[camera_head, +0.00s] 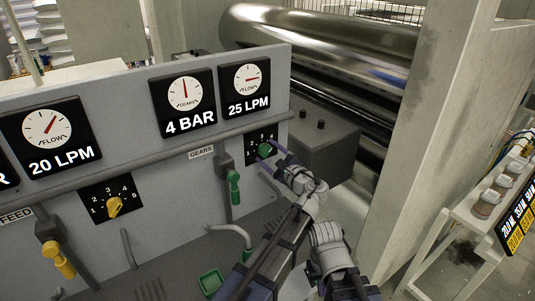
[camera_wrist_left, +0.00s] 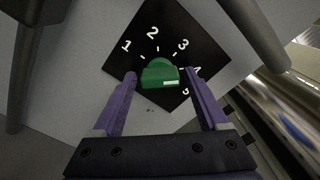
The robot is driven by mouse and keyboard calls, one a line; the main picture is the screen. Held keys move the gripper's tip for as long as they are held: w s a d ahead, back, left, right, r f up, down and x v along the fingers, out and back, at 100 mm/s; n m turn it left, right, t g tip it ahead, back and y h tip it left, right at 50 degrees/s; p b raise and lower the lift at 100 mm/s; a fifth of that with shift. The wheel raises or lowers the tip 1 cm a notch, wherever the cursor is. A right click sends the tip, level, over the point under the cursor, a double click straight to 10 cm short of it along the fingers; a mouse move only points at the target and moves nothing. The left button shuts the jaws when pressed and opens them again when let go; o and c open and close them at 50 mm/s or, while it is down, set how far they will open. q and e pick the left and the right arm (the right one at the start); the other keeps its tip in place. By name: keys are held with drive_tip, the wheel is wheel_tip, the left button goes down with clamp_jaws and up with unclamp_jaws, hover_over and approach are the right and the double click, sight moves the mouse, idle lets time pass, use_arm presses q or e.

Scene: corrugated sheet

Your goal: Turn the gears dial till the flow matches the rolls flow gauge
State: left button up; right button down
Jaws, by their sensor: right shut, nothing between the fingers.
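The green gears dial (camera_head: 265,150) sits on a black numbered plate at the right of the grey panel; it also shows in the left wrist view (camera_wrist_left: 160,75). My left gripper (camera_wrist_left: 160,74) is open, with one purple finger on each side of the dial and narrow gaps. The flow gauge above (camera_head: 245,79) reads 25 LPM, beside a 4 BAR gauge (camera_head: 184,92). A flow gauge further left (camera_head: 46,128) reads 20 LPM. No gauge labelled rolls is readable. My right gripper (camera_head: 320,260) is low, right of the left arm, its fingers mostly hidden.
A GEARS label (camera_head: 201,152) is next to a green lever (camera_head: 234,187). A yellow dial (camera_head: 115,206) and yellow lever (camera_head: 58,258) are at left. A pipe rail (camera_head: 150,145) crosses the panel. A dark box (camera_head: 320,145), metal rollers (camera_head: 330,40) and concrete pillar (camera_head: 430,120) stand right.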

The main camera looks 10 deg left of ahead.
use_arm(q)
drive_tip(key=c, duration=1.1)
drive_tip(key=n, duration=0.8)
drive_tip(key=shift+n, duration=0.3)
drive_tip(key=n, duration=0.4)
drive_tip(key=shift+f+n, duration=0.1)
drive_tip(key=shift+n, duration=2.4)
